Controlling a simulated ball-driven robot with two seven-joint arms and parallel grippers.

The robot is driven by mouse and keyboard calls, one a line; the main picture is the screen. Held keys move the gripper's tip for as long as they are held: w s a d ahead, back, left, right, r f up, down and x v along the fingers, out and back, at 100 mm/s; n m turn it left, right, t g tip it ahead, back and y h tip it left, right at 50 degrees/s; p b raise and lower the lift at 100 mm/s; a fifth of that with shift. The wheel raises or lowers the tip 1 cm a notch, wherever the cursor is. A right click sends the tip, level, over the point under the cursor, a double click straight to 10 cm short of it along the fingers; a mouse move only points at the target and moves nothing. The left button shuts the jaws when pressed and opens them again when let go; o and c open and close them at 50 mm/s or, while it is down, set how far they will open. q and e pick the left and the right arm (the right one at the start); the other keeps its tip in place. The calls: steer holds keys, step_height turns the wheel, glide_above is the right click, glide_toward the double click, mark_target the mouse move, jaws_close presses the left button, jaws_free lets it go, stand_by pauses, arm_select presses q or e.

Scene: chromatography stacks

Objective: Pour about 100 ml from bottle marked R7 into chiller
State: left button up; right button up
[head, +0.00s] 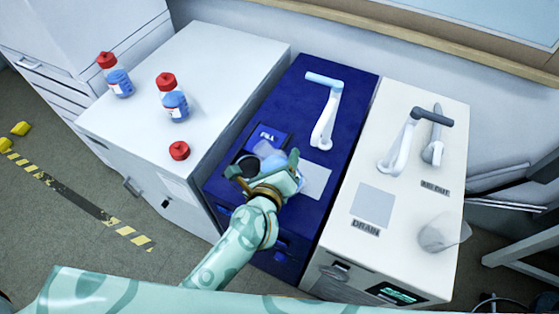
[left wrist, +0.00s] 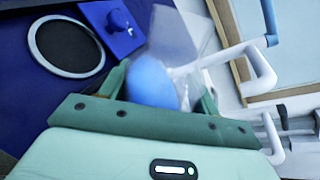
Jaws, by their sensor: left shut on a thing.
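My left gripper (head: 272,180) is shut on a clear bottle with blue liquid (left wrist: 152,82), held above the blue chiller unit (head: 300,100). In the head view the bottle (head: 267,151) is partly hidden by the gripper. No R7 mark can be read, and its tilt is hard to judge. Beside it, the dark round fill opening (head: 247,166) is partly covered by the gripper; it shows fully in the left wrist view (left wrist: 66,47), left of the bottle. A loose red cap (head: 179,150) lies on the grey cabinet. My right gripper is out of view.
Two red-capped bottles with blue liquid (head: 117,80) (head: 173,100) stand on the grey cabinet (head: 225,60). A raised blue FILL flap (head: 268,137) stands behind the opening. A pale curved handle (head: 325,115) rises behind. The white unit (head: 400,225) on the right carries another spout.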

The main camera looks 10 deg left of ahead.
arm_select(q)
steer(key=shift+d+f+n+g, duration=0.1)
steer(key=shift+f+n+g, duration=0.05)
steer(key=shift+n+g, duration=0.2)
steer(key=shift+s+d+f+n+h+p, duration=0.1)
steer(key=shift+d+f+n+h+p, duration=0.05)
steer(key=shift+n+h+p, duration=0.2)
stand_by(0.4)
steer(key=shift+f+n+g, duration=0.25)
steer(key=shift+n+g, duration=0.1)
steer(key=shift+n, duration=0.05)
steer(key=shift+f+n+h, duration=0.15)
steer(key=shift+n+h, duration=0.2)
steer(key=shift+n, duration=0.05)
